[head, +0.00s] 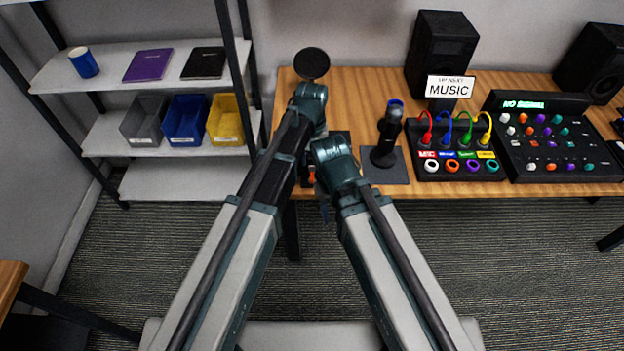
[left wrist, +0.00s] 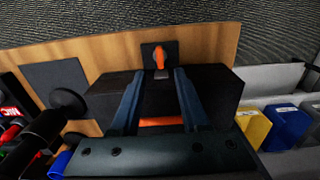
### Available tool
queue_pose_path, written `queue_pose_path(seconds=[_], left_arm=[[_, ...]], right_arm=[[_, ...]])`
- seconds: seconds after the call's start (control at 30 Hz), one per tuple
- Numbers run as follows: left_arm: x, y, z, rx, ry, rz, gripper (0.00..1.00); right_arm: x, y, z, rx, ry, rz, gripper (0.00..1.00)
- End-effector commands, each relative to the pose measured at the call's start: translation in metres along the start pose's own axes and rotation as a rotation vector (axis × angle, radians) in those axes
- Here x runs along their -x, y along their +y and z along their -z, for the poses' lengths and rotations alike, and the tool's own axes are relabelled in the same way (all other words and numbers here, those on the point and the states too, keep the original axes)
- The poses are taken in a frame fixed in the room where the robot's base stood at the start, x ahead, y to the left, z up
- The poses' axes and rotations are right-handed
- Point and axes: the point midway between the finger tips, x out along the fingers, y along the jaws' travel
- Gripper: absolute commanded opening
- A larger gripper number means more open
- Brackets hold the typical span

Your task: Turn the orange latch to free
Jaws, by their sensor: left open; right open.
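The orange latch (left wrist: 160,57) sits on a small black plate (left wrist: 148,48) at the table's edge in the left wrist view. Its lever points along the gap between my fingers. In the head view only a bit of orange (head: 311,179) shows between my arms. My left gripper (left wrist: 155,80) is open. Its two blue fingers straddle a dark box, and their tips are just short of the latch, with nothing seen gripped. In the head view its fingers are hidden behind my arm. My right gripper (head: 328,190) hangs below the right wrist near the table's front edge, its fingers mostly hidden.
A black box (left wrist: 220,92) with an orange strip (left wrist: 160,122) lies under my left fingers. A microphone (head: 388,130) on a grey mat (head: 398,168) stands close to the right. A mixer with coloured cables (head: 455,165) is farther right. A shelf with bins (head: 185,122) stands left.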

Motion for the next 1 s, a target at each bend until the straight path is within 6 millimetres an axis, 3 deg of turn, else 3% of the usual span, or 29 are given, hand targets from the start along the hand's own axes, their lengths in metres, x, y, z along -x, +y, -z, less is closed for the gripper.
queue_pose_path(seconds=[0.03, 0.4, 0.83, 1.0], left_arm=[[-0.015, 0.000, 0.000, 0.000, 0.000, 0.000, 0.45], [-0.062, 0.000, 0.000, 0.000, 0.000, 0.000, 0.45], [-0.067, 0.000, 0.000, 0.000, 0.000, 0.000, 0.45], [-0.067, 0.000, 0.000, 0.000, 0.000, 0.000, 0.14]], right_arm=[[-0.015, -0.001, 0.001, 0.000, 0.000, 0.000, 0.50], [-0.061, -0.006, 0.004, 0.000, 0.000, 0.000, 0.50], [-0.067, -0.006, 0.004, 0.001, 0.000, 0.000, 0.50], [-0.067, -0.006, 0.004, 0.001, 0.000, 0.000, 0.50]])
